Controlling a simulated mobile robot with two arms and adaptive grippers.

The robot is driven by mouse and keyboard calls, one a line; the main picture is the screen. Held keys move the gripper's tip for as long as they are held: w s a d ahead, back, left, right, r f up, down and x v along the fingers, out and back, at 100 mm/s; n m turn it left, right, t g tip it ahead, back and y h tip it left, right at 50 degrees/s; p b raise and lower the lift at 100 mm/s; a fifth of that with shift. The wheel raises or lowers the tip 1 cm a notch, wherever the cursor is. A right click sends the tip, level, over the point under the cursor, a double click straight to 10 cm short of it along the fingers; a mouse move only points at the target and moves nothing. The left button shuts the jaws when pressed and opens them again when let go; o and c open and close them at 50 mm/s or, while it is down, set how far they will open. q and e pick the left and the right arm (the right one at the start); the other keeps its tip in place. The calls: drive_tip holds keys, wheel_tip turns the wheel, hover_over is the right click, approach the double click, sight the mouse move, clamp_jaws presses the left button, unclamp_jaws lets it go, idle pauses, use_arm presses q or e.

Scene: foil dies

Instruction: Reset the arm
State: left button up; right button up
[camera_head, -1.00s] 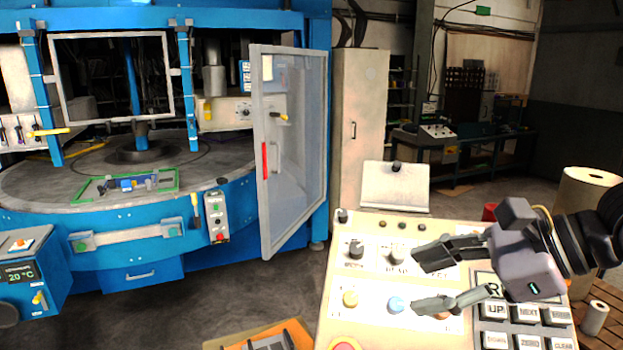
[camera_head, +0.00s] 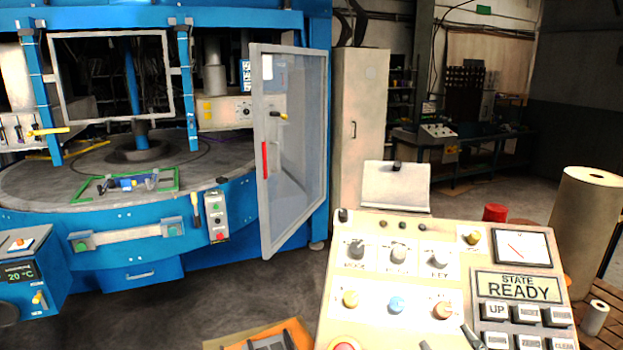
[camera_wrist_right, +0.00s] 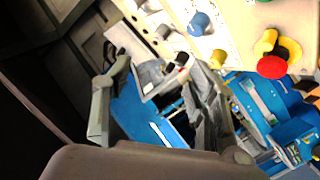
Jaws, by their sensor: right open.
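My right gripper (camera_head: 448,341) shows only as two dark fingertips at the bottom edge of the head view, low over the control panel (camera_head: 385,280). In the right wrist view the right gripper (camera_wrist_right: 152,82) has its two fingers spread apart, with nothing held between them. Most of the right arm is out of the head view. My left gripper is in neither view.
The panel carries several knobs, keys and a READY display (camera_head: 518,287). A blue machine (camera_head: 140,235) with a round table and an open glazed door (camera_head: 292,165) stands left. A paper roll (camera_head: 585,220) stands right. Dark floor lies between machine and panel.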

drive_tip(key=s+a+f+m+g+y, duration=0.1)
drive_tip(key=s+a+f+m+g, duration=0.1)
drive_tip(key=s+f+g, duration=0.75)
drive_tip(key=s+a+f+m+g, duration=0.1)
drive_tip(key=s+f+m+g, duration=0.25)
drive_tip(key=s+f, duration=1)
wheel_tip(320, 180, down, 37)
drive_tip(key=s+g+b, duration=0.1)
drive_tip(key=s+b, duration=0.1)
drive_tip(key=b, duration=0.9)
drive_tip(key=s+d+f+b, duration=0.1)
drive_tip(key=s+f+b, duration=0.3)
drive_tip(key=s+f, duration=0.4)
drive_tip(key=s+d+f+n+g+b, duration=0.1)
drive_tip(key=s+f+b, duration=0.3)
drive_tip(key=s+f, duration=0.4)
wheel_tip(320, 180, down, 8)
drive_tip(key=shift+s+d+r, duration=0.1)
drive_tip(key=shift+s+d, duration=0.05)
drive_tip(key=shift+d, duration=0.3)
